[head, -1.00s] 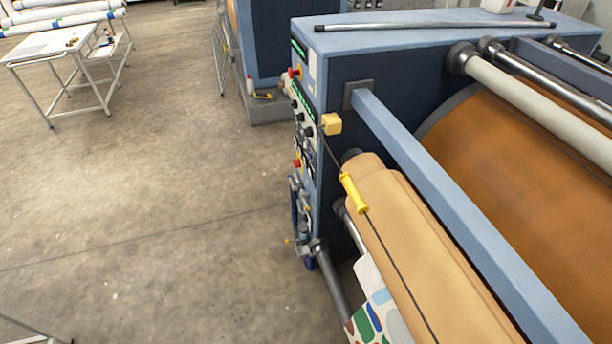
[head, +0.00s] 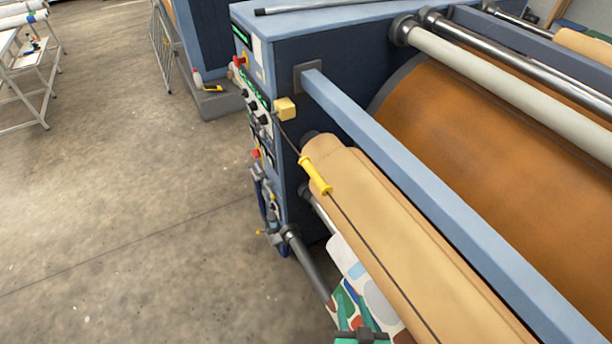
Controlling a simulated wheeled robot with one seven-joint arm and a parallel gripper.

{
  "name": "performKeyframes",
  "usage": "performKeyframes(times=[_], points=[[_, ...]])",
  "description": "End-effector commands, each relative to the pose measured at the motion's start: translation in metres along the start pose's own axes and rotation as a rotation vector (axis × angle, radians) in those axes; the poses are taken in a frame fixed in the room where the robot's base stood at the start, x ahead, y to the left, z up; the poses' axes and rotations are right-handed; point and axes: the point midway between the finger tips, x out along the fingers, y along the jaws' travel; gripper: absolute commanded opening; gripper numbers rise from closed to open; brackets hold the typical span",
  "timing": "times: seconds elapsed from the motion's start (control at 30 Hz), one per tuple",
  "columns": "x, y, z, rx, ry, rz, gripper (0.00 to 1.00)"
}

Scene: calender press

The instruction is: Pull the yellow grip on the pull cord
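The yellow grip (head: 315,175) is a small bright handle on a thin dark pull cord (head: 372,246). The cord runs from a yellow block (head: 285,109) on the press's side frame, slanting down to the right across the front of the tan roll. The grip hangs in front of the roll's left end. What looks like the tip of my gripper (head: 362,336), dark and green, shows at the bottom edge over the patterned cloth. It is well below the grip and apart from it. Most of it is cut off, so its opening is hidden.
The tan roll (head: 400,240) lies beneath a blue crossbar (head: 430,190), with a big orange-brown drum (head: 490,150) behind. Patterned cloth (head: 349,262) hangs below the roll. A control panel (head: 252,100) and pipes (head: 265,205) line the press's left end.

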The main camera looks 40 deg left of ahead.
Motion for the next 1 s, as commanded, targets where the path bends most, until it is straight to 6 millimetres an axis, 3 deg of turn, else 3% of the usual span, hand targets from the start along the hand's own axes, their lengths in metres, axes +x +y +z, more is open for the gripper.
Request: performKeyframes(times=[0.1,0.27,0.5,0.6,0.73,1.0], points=[[0.019,-0.020,-0.052,-0.097,0.064,-0.160,0.36],[0.030,-0.049,-0.124,-0.222,0.176,-0.305,0.36],[0.029,-0.088,-0.233,-0.378,0.361,-0.409,0.36],[0.025,-0.102,-0.265,-0.424,0.418,-0.433,0.36],[0.020,-0.112,-0.287,-0.456,0.459,-0.450,0.36],[0.033,-0.126,-0.300,-0.468,0.473,-0.460,0.36]])
